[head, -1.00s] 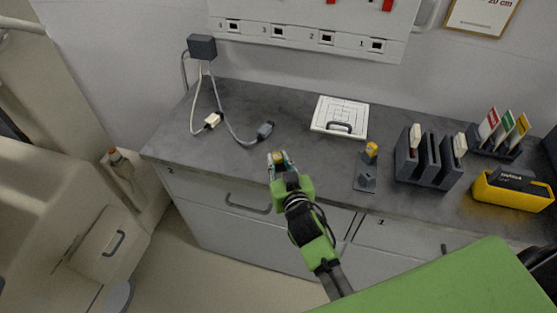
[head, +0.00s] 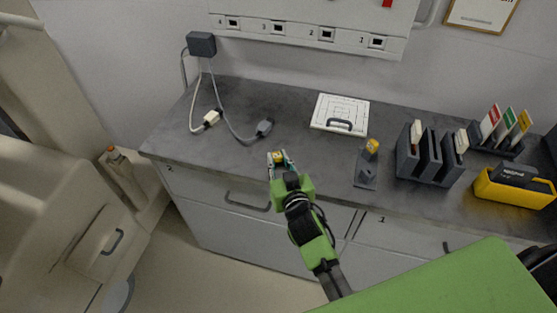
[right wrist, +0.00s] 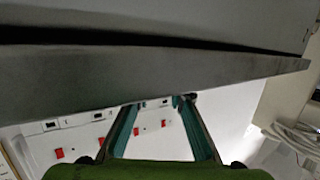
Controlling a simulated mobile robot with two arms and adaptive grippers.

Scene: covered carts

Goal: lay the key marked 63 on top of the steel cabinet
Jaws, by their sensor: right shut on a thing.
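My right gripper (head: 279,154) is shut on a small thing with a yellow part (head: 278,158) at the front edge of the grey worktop. No number can be read on it, so I cannot tell if it is the key marked 63. In the right wrist view the teal fingers (right wrist: 160,125) are beside the worktop's edge (right wrist: 100,90), and the held thing is not clear. A grey-topped drawer cabinet (head: 215,190) stands below my gripper; I cannot tell if it is the steel cabinet. My left gripper is not in view.
A dark stand with a yellow-topped piece (head: 367,172), a white board with a handle (head: 342,105), dark slotted holders (head: 428,157) and a yellow bin (head: 512,193) are on the worktop. Cables (head: 225,115) lie at its left. The worktop's middle is clear.

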